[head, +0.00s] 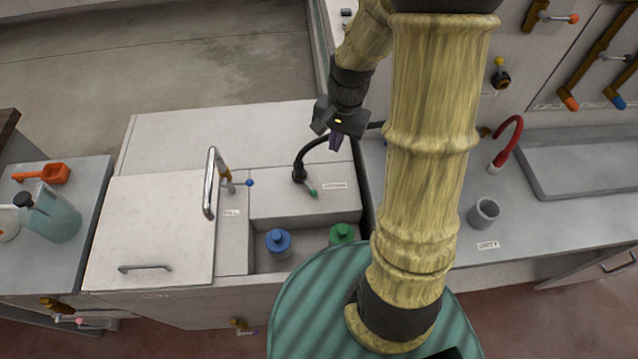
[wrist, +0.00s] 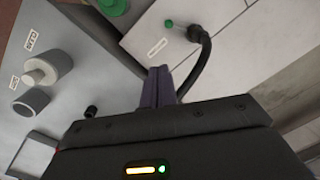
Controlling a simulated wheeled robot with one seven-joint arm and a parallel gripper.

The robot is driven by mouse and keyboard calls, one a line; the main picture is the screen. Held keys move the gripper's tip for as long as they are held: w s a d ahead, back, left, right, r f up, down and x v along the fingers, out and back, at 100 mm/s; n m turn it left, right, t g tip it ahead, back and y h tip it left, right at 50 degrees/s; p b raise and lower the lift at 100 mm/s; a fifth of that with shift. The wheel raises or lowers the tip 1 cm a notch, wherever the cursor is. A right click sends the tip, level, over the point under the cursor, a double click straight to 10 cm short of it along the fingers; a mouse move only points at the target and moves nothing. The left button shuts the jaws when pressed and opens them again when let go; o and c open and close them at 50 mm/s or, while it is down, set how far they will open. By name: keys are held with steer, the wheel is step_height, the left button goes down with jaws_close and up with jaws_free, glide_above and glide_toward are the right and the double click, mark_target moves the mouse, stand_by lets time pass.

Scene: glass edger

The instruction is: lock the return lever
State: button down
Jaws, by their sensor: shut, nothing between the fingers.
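A small lever with a green tip (head: 313,191) stands at the foot of a black curved spout on the white machine top. A label plate (head: 335,186) beside it is too small to read; I take this as the return lever. The green tip (wrist: 168,23) also shows in the wrist view, beyond my fingers. My gripper (head: 335,142) is shut and empty, with its purple fingers pointing down. It is above and behind the lever, apart from it, near the curve of the black spout (head: 303,160). I cannot tell whether the lever is locked.
Another lever with a blue tip (head: 249,183) stands left, by a chrome handle (head: 209,182). A blue bottle (head: 278,243) and a green bottle (head: 342,234) sit in the front recess. A grey cup (head: 484,214) and a red spout (head: 508,140) are on the right counter.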

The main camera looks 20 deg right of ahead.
steer(key=w+d+f+m+g+y+b, duration=0.1)
steer(key=w+d+f+m+y+b, duration=0.1)
steer(key=f+m, duration=0.4)
step_height(320, 180, down, 2)
steer(key=w+d, duration=0.1)
steer(key=w, duration=0.1)
steer(key=shift+w+d, duration=0.15)
steer(key=shift+w, duration=0.15)
steer(key=shift+f, duration=0.15)
steer(key=p, duration=0.1)
glide_toward(309, 188)
steer(key=d+f, duration=0.2)
steer(key=f, duration=0.1)
steer(key=d+f, duration=0.1)
steer(key=f, duration=0.1)
steer(key=shift+w+d+f, duration=0.25)
steer(key=shift+d, duration=0.15)
steer(key=a, duration=0.1)
steer(key=a+p, duration=0.1)
steer(key=s+a, duration=0.1)
steer(key=shift+f, duration=0.3)
steer(key=shift+a+f, duration=0.15)
steer(key=shift+a, duration=0.2)
